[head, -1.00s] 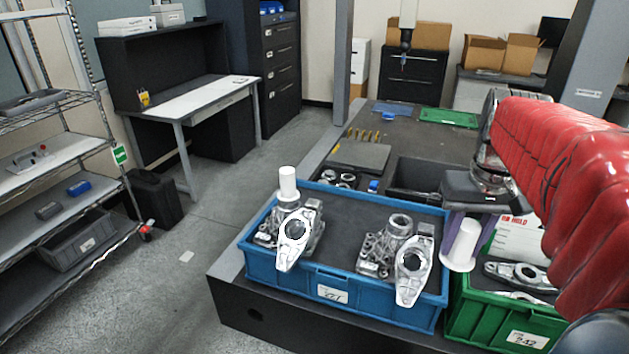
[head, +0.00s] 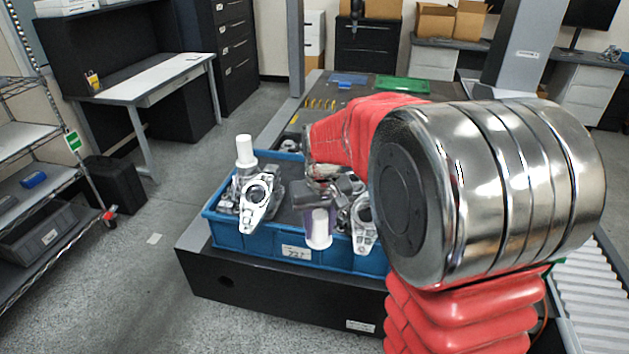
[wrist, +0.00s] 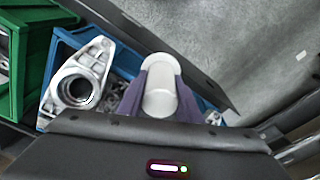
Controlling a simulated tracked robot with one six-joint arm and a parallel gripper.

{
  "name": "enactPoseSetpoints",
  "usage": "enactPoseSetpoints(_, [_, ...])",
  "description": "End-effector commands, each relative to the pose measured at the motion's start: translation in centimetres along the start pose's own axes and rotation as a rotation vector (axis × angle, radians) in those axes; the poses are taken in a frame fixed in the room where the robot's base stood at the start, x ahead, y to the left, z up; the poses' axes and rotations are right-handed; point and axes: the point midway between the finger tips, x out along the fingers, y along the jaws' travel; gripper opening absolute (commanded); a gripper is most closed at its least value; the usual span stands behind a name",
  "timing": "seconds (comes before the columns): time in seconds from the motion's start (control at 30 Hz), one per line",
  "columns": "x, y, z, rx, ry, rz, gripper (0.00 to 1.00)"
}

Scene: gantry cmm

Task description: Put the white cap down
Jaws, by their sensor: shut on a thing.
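My gripper (head: 320,212) is shut on a white cap (head: 319,230), holding it at the front edge of the blue crate (head: 262,243). In the wrist view, the cap (wrist: 160,92) sits between the purple fingers of my gripper (wrist: 160,90), above or near the crate's rim. I cannot tell whether the cap touches anything below it. A second white cap (head: 245,151) stands upright on a metal part at the crate's left side.
Metal castings (head: 257,197) lie in the blue crate. One also shows in the wrist view (wrist: 77,88), with a green crate (wrist: 30,50) beyond it. The dark table (head: 290,300) has a front edge close by. A roller conveyor (head: 597,290) stands at right.

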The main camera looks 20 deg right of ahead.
Motion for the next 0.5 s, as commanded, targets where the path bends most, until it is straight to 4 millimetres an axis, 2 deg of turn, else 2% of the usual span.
enactPoseSetpoints(0.03, [1.4, -1.5, -0.6, -0.024, -0.005, -0.003, 0.1])
enactPoseSetpoints(0.1, [3.0, -3.2, -1.5, -0.048, -0.004, -0.006, 0.1])
enactPoseSetpoints(0.23, [5.4, -5.8, -2.8, -0.086, -0.003, -0.01, 0.1])
enactPoseSetpoints(0.37, [6.8, -7.3, -3.5, -0.108, -0.001, -0.013, 0.1])
enactPoseSetpoints(0.5, [7.3, -7.8, -3.8, -0.114, 0.0, -0.014, 0.1])
